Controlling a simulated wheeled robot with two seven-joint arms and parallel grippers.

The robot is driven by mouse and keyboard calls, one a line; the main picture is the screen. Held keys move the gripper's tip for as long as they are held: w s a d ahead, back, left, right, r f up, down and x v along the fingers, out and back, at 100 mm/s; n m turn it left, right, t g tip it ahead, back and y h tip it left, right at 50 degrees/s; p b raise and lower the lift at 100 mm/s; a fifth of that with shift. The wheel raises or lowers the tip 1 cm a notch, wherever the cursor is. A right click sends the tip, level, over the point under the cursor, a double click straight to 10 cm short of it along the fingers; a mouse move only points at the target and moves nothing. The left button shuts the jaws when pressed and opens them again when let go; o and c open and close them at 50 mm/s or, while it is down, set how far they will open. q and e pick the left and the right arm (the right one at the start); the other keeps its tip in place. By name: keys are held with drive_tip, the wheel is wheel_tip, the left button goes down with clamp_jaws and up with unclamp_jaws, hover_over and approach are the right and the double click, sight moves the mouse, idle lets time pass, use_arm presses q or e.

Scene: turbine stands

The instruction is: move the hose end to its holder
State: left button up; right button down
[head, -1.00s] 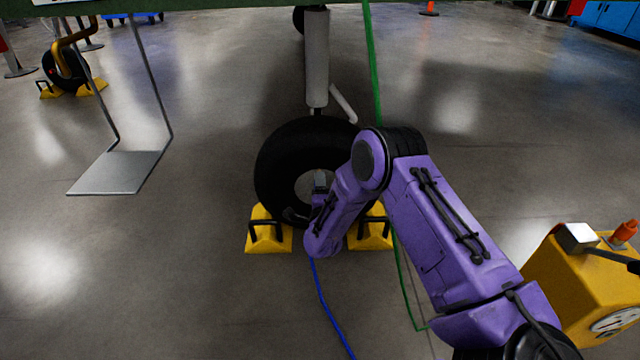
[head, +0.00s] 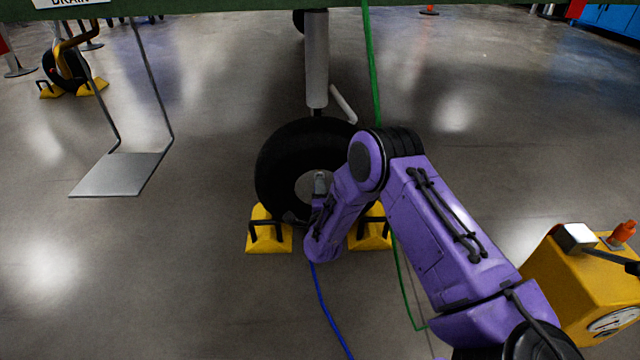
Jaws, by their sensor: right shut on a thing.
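My right arm, purple, reaches in from the lower right to the black wheel (head: 285,150). My right gripper (head: 308,212) is in front of the wheel's hub and mostly hidden by its own wrist. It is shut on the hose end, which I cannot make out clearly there. A blue hose (head: 325,305) hangs from below the wrist and runs down to the bottom edge. A small grey piece (head: 320,183) shows at the hub, just above the gripper; I cannot tell whether it belongs to the wheel or the hose end. I cannot identify the holder for certain. My left gripper is out of view.
Yellow chocks (head: 268,238) flank the wheel. A green hose (head: 374,75) hangs behind my arm. A yellow cart (head: 570,275) with a gauge stands at right. A grey step (head: 118,174) hangs at left. The floor between step and wheel is clear.

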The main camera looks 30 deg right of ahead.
drive_tip(key=shift+p+v, duration=0.65)
drive_tip(key=shift+v, duration=0.9)
